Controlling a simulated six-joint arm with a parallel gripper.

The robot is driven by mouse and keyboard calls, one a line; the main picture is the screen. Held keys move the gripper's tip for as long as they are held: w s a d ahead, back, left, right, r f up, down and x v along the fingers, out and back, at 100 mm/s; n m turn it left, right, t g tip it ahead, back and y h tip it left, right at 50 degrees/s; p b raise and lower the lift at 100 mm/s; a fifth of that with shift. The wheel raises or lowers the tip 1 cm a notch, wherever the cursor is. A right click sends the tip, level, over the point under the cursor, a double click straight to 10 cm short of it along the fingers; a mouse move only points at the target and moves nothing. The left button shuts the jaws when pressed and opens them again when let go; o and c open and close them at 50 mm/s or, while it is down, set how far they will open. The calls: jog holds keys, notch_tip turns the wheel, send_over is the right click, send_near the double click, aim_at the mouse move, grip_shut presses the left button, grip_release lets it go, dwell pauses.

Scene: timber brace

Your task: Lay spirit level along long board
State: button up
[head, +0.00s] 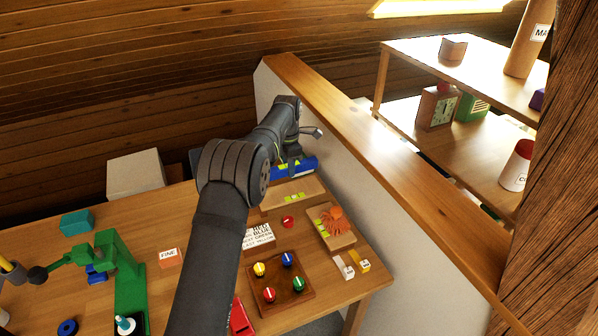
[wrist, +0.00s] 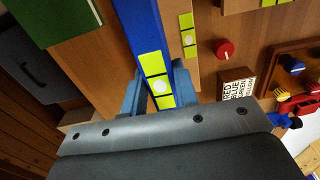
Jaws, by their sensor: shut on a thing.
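The spirit level is a blue bar with yellow-green squares (head: 305,164); it also shows in the wrist view (wrist: 143,28). My gripper (head: 290,160) is shut on it, with one blue-grey finger on each side of the bar in the wrist view (wrist: 158,88). The long board (head: 300,190) is a pale wooden piece with yellow-green squares on the table, just in front of the level in the head view. In the wrist view the board (wrist: 175,22) lies right beside the level and roughly parallel. I cannot tell the gap in height between them.
A shorter board (head: 342,241) with an orange spiky thing lies to the right. A red knob (head: 288,222), a label card (head: 258,237) and a tray (head: 287,297) with coloured knobs stand nearer. A wall with a wooden top (head: 370,135) borders the table on the right.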

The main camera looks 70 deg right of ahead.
aim_at(290, 189)
jog(key=shift+f, duration=3.1)
jog(key=o, duration=1.1)
jog(key=shift+r, duration=3.45)
jog(key=shift+f, duration=3.5)
